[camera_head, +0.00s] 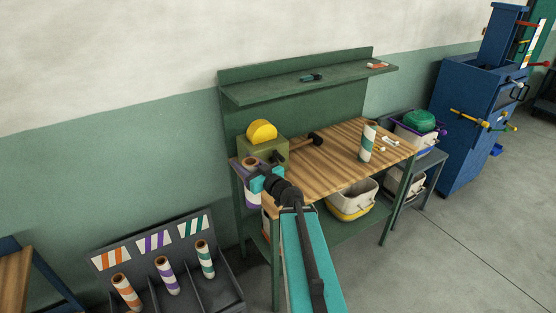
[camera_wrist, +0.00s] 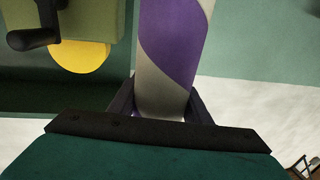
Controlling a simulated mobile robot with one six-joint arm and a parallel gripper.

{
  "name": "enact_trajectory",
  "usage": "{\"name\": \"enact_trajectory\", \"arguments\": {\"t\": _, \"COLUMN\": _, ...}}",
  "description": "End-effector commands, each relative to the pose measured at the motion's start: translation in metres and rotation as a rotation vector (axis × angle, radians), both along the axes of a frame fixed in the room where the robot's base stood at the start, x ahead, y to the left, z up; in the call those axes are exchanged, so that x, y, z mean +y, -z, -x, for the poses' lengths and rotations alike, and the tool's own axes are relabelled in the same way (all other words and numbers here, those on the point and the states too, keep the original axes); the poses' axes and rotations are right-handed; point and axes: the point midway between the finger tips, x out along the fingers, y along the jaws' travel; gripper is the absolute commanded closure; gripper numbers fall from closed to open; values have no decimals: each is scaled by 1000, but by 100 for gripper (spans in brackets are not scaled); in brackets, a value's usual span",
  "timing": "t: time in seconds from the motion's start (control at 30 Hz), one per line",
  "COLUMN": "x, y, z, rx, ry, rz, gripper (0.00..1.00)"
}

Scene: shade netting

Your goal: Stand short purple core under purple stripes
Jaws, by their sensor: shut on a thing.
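My gripper (camera_head: 257,181) is shut on a purple-and-white striped core (camera_head: 251,194), held near the left end of the wooden workbench. In the wrist view the core (camera_wrist: 172,45) fills the space between the two fingers. My arm hides part of it in the head view. A grey rack (camera_head: 232,289) stands at lower left. Its back panel bears an orange-striped label (camera_head: 111,258), a purple-striped label (camera_head: 154,241) and a green-striped label (camera_head: 194,227). Under the purple stripes stands a purple core (camera_head: 167,276).
An orange core (camera_head: 126,292) and a green core (camera_head: 205,259) stand under their matching labels. Another green core (camera_head: 367,142) stands on the workbench (camera_head: 330,150). A green machine with a yellow disc (camera_head: 261,132) is beside the held core. Bins (camera_head: 352,203) sit below.

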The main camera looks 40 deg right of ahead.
Motion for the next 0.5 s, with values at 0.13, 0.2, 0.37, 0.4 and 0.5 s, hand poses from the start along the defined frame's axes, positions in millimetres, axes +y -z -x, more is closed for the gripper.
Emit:
{"name": "enact_trajectory", "arguments": {"t": 0.13, "x": 64, "y": 9, "z": -13, "rx": 0, "ry": -157, "rz": 0, "gripper": 98}}
{"name": "enact_trajectory", "arguments": {"t": 0.2, "x": 94, "y": 12, "z": -16, "rx": 0, "ry": -235, "rz": 0, "gripper": 98}}
{"name": "enact_trajectory", "arguments": {"t": 0.37, "x": 162, "y": 22, "z": -13, "rx": 0, "ry": -425, "rz": 1, "gripper": 98}}
{"name": "enact_trajectory", "arguments": {"t": 0.4, "x": 178, "y": 24, "z": -10, "rx": 0, "ry": -476, "rz": 0, "gripper": 98}}
{"name": "enact_trajectory", "arguments": {"t": 0.5, "x": 217, "y": 31, "z": 1, "rx": 1, "ry": -607, "rz": -1, "gripper": 98}}
